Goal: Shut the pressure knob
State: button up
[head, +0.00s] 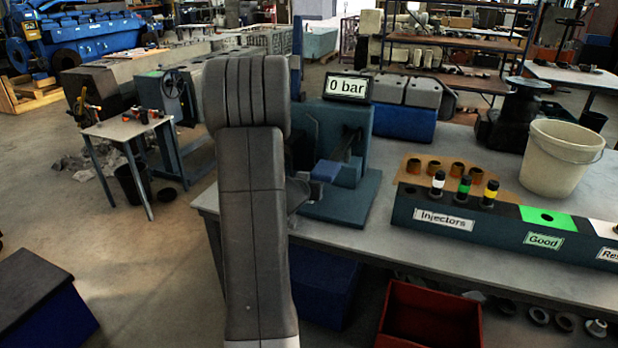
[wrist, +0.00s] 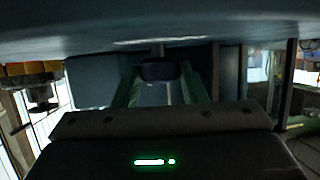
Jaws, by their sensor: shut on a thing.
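The pressure knob (wrist: 158,71) is a dark round knob on a short shaft in the wrist view. My gripper (wrist: 160,75) has its two greenish fingers on either side of the knob and is shut on it. In the head view my own grey arm stands in front of the left part of the teal test stand (head: 360,205), so the knob and my fingertips cannot be made out there. The display (head: 347,87) on top of the stand reads 0 bar.
On the bench (head: 430,240), right of the stand, a dark rack (head: 400,210) labelled Injectors and Good holds three injectors with white, green and yellow bands. A white bucket (head: 560,160) stands behind it. A red bin (head: 430,315) is below the bench edge.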

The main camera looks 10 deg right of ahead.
jog(key=m+g+h+p, duration=0.1)
jog(key=p, duration=0.3)
jog(key=shift+a+r, duration=0.15)
jog(key=shift+r, duration=0.25)
jog(key=m+g+h+p, duration=0.1)
jog(key=p, duration=0.2)
jog(key=m+h+p, duration=0.1)
jog(key=p, duration=0.2)
jog(key=shift+w+a+f+m+g, duration=0.1)
jog(key=shift+w+m+g, duration=0.1)
jog(key=shift+m+g, duration=0.2)
jog(key=m+g+h+p, duration=0.2)
jog(key=p, duration=0.1)
jog(key=shift+w+a+f, duration=0.1)
jog(key=shift+w+f+m+g+h+p, duration=0.15)
jog(key=shift+m+g+h+p, duration=0.35)
jog(key=shift+m+g+p, duration=0.5)
jog(key=o, duration=1)
jog(key=shift+b, duration=0.3)
